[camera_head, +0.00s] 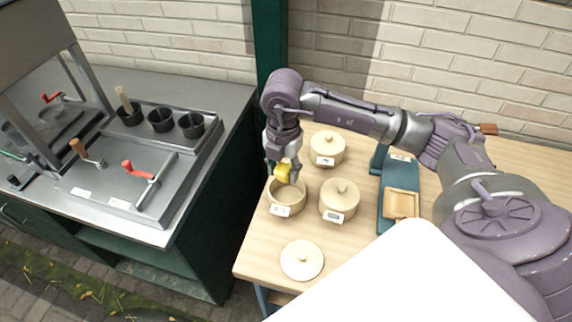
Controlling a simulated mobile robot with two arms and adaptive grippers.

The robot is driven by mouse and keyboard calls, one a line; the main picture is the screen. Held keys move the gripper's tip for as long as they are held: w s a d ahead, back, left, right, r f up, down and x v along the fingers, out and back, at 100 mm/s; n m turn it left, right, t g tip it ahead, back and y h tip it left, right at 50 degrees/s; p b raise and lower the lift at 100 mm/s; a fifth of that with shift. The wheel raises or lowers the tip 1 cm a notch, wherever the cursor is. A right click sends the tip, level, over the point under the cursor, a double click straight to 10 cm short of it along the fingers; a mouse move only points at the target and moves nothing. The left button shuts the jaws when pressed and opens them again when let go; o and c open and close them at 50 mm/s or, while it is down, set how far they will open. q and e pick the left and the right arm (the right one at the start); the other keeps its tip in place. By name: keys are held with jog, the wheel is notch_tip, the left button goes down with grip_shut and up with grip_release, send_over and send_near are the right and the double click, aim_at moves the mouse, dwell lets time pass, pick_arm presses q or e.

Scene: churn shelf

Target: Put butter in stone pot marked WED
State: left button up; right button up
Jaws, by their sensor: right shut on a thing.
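My right gripper (282,165) points down over an open beige stone pot (288,199) near the table's left edge. It is shut on the yellow butter (284,173), which is at the pot's mouth; I cannot tell how far inside it is. The pot has a small white label, too small to read. A round pale lid (302,262) lies on the table in front of the open pot. Two lidded pots, one behind (327,150) and one to the right (339,200), also bear labels that I cannot read. My left gripper is not in view.
A blue-green stand with a wooden tray (401,204) is right of the pots. A brick wall stands behind.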

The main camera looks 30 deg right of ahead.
jog(key=m, duration=0.3)
jog(key=shift+w+d+f, duration=0.1)
jog(key=shift+d, duration=0.3)
jog(key=shift+d+f+m, duration=0.1)
jog(key=shift+f+m, duration=0.05)
jog(key=shift+m, duration=0.35)
jog(key=b, duration=0.3)
send_over(286, 200)
jog(key=shift+f, duration=2.25)
jog(key=shift+f+b, duration=2.35)
jog(key=shift+f, duration=0.35)
